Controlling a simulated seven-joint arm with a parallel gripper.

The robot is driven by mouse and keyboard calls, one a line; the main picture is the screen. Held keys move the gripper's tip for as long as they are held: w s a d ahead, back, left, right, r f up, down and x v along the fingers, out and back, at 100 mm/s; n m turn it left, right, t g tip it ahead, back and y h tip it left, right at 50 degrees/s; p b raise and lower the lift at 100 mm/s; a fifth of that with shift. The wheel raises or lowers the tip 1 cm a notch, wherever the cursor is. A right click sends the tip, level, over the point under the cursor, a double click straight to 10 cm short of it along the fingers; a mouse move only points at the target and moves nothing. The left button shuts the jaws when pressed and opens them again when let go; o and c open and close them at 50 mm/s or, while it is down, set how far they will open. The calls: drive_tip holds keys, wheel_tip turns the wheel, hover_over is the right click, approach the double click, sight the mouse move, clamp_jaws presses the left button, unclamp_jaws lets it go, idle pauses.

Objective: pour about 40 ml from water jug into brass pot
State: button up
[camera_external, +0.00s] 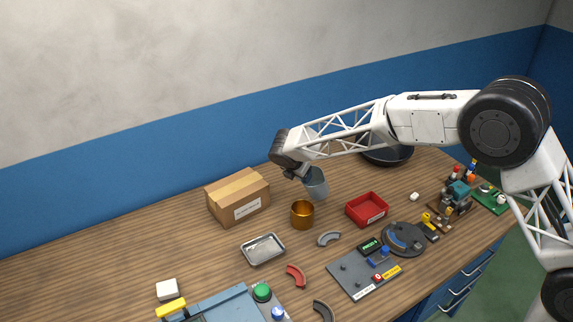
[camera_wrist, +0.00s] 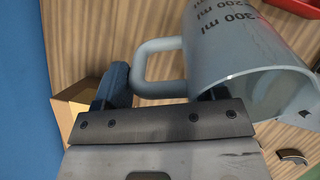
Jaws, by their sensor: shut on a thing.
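The water jug (camera_external: 316,185) is a translucent grey-blue measuring cup, held in my gripper (camera_external: 301,172) just behind and to the right of the brass pot. In the wrist view, my gripper (camera_wrist: 165,88) is shut around the handle side of the jug (camera_wrist: 235,45), whose 200 ml and 300 ml marks show. The jug's open rim faces the lower right in that view. The water level cannot be told. The brass pot (camera_external: 302,215) stands upright on the table, a short way below the jug in the external view. I cannot see the pot's contents.
A cardboard box (camera_external: 238,196) stands left of the pot and a red tray (camera_external: 367,209) to its right. A dark pan (camera_external: 388,155) is behind. The table's left side is clear.

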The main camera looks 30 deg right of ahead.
drive_tip(key=shift+s+a+f+t+h, duration=0.25)
drive_tip(key=shift+a+t+h, duration=0.3)
drive_tip(key=shift+h, duration=0.75)
drive_tip(key=shift+s+a+f+t+h, duration=0.1)
drive_tip(key=shift+a+f+t+h, duration=0.2)
drive_tip(key=shift+t+h, duration=0.7)
drive_tip(key=shift+s+a+f+t+h, duration=0.25)
drive_tip(key=shift+a+h, duration=0.2)
drive_tip(key=shift+h, duration=1.15)
drive_tip(key=shift+a+f+t+h, duration=0.1)
drive_tip(key=shift+f+t+h, duration=0.4)
drive_tip(key=shift+h, duration=0.4)
drive_tip(key=shift+w+r+p, duration=0.1)
drive_tip(key=shift+p, duration=0.25)
drive_tip(key=shift+w+d, duration=0.25)
drive_tip(key=shift+d, duration=0.25)
drive_tip(key=shift+w+r+h+p, duration=0.1)
drive_tip(key=shift+h+p, duration=0.3)
drive_tip(key=shift+p, duration=0.1)
